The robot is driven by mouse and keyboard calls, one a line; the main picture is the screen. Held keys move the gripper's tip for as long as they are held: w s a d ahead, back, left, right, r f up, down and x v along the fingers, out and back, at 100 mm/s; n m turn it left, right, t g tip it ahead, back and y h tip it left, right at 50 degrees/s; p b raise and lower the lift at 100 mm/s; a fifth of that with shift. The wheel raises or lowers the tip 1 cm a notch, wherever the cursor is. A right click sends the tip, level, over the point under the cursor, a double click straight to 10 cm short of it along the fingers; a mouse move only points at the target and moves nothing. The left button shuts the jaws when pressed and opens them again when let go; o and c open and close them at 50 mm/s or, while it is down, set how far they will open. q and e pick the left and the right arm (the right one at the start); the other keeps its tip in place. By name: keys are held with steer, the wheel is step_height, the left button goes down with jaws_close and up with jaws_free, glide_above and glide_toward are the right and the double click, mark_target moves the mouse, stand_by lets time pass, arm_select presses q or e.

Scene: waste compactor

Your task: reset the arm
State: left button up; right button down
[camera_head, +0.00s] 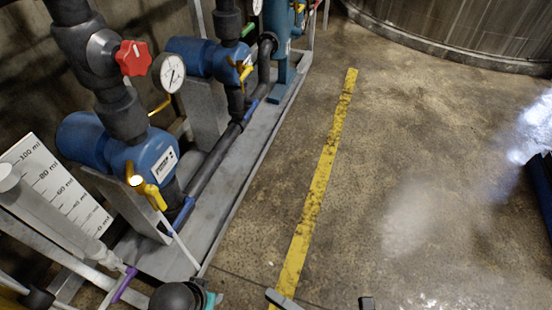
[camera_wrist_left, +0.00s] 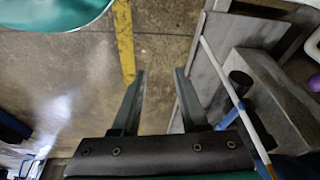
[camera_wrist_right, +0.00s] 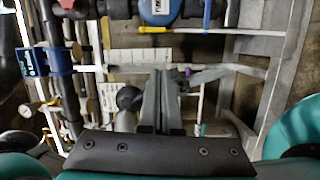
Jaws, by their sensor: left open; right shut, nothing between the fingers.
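My left gripper (camera_wrist_left: 158,85) is open in the left wrist view. Its two dark fingers stand apart over bare floor, with nothing between them. My right gripper (camera_wrist_right: 162,85) is shut and empty in the right wrist view. Its fingers lie together in front of pale pipes and a purple clamp (camera_wrist_right: 187,72). In the head view only small parts of my arms show at the bottom edge: a dark rounded part with teal, and two grey tips. I cannot tell for sure which arm each belongs to. The rest is below the frame.
The pipe skid (camera_head: 245,150) runs along the left, with blue pumps (camera_head: 150,160), a red knob (camera_head: 133,58), a gauge (camera_head: 169,72) and a measuring card (camera_head: 60,180). A yellow floor line (camera_head: 322,180) runs beside it. The floor right of the line is mostly clear.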

steer(key=w+d+f+m+h+p, duration=0.3)
steer(key=d+f+m+h, duration=0.2)
steer(key=d+f+m, duration=0.25)
steer(key=w+d+f+m+h+p, duration=0.2)
steer(key=w+d+f+m+h, duration=0.1)
steer(key=d+f+m+h, duration=0.45)
arm_select(q)
steer(key=s+a+f+p, duration=0.4)
steer(key=s+a+f, duration=0.4)
steer(key=s+f, duration=0.3)
steer(key=shift+s+a+f+g+y, duration=0.15)
steer(key=shift+s+f+g+y, duration=0.2)
steer(key=shift+s, duration=0.4)
arm_select(e)
steer(key=s+d+f+m+g+h, duration=0.1)
steer(key=s+d+f+m+g, duration=0.2)
steer(key=s, duration=0.4)
steer(key=s+d+f+m+g+h, duration=0.1)
steer(key=s+d+f+m+g, duration=0.3)
steer(key=s+f+m, duration=0.2)
steer(key=shift+s+f+m+g+h, duration=0.3)
steer(key=shift+s+m+h, duration=0.05)
steer(key=shift+s+m, duration=0.6)
